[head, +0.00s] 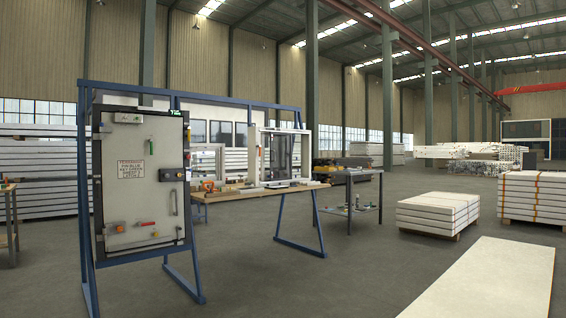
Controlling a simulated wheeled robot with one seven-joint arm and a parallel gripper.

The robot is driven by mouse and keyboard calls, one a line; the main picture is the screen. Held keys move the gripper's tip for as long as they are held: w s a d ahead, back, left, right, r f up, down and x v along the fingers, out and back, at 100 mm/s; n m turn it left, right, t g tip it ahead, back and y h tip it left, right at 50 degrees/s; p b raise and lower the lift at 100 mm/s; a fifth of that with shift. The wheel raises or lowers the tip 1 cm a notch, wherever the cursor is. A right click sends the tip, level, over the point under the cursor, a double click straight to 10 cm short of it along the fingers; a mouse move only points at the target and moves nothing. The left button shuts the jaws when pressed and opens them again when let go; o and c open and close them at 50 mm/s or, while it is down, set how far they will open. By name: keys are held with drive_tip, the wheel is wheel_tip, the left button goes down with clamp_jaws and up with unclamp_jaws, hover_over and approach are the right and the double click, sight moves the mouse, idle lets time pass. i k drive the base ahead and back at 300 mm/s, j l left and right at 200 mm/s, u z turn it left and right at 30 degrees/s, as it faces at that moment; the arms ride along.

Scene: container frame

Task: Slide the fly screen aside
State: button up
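A blue stand (222,98) carries a grey-white door panel (140,178) on its left side and a small white-framed window (254,155) on its right side. A dark panel (279,157) in the window may be the fly screen. It is small and far off, so I cannot tell its mesh, its handle or how far it is slid. My gripper is not in view.
A wooden workbench (262,190) with tools shows behind the stand. A dark table (350,178) stands to its right. Stacked white slabs (437,212) and a pale floor strip (490,280) lie at the right. The grey floor in front is clear, except for the stand's splayed legs (320,225).

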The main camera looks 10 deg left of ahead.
sight(281, 144)
drive_tip(key=u, duration=0.2)
drive_tip(key=j+u, duration=0.25)
drive_tip(key=j, duration=0.15)
drive_tip(key=i+j+u, duration=0.25)
drive_tip(key=j+u, duration=0.2)
drive_tip(key=j, duration=0.25)
drive_tip(key=i+j+u, duration=0.25)
drive_tip(key=i+j, duration=0.45)
drive_tip(key=i, duration=0.15)
drive_tip(key=i+j+u, duration=0.15)
drive_tip(key=i+j, duration=0.3)
drive_tip(key=i, duration=0.15)
drive_tip(key=i+l+z, duration=0.2)
drive_tip(key=i+z, duration=0.7)
drive_tip(key=i+j+z, duration=0.15)
drive_tip(key=i+z, duration=0.3)
drive_tip(key=i, duration=2.3)
drive_tip(key=l+z, duration=0.05)
drive_tip(key=l, duration=0.05)
